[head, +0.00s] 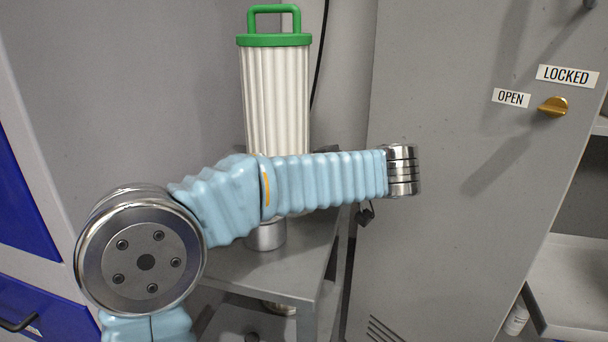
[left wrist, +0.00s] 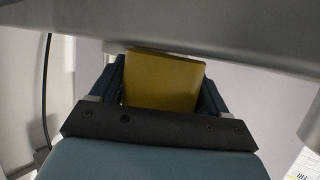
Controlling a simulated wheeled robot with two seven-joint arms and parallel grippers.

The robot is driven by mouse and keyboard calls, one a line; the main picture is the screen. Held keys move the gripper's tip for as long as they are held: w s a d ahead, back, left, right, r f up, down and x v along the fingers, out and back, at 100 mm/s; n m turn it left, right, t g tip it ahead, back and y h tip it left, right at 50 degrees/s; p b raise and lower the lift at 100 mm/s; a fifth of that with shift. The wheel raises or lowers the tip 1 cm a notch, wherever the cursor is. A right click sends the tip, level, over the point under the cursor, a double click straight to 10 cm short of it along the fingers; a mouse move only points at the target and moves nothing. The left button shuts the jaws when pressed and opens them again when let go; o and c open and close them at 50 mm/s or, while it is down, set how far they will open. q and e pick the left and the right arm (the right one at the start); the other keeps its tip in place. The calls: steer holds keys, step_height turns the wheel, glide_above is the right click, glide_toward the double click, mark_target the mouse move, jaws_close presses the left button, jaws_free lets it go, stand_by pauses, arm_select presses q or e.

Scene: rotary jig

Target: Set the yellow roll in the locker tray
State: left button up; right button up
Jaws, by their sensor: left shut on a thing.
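In the left wrist view, the yellow roll (left wrist: 163,82) shows as a dull yellow block-like shape between two dark fingers. My left gripper (left wrist: 162,88) is shut on it. The roll's top edge is close under a grey bar-like edge; I cannot tell whether they touch. In the head view my left arm reaches across to the right, and its gripper and the roll are hidden. I cannot pick out the locker tray for certain; a grey shelf (head: 578,290) shows at the lower right. My right gripper is in neither view.
A white ribbed canister with a green handle (head: 275,95) stands on a grey stand (head: 265,275) behind my arm. A grey locker panel (head: 450,230) carries LOCKED and OPEN labels and a brass knob (head: 553,106). Blue drawers (head: 35,300) are at left.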

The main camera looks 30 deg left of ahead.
arm_select(q)
steer(key=o, duration=0.7)
steer(key=shift+f, duration=0.15)
steer(key=o, duration=0.4)
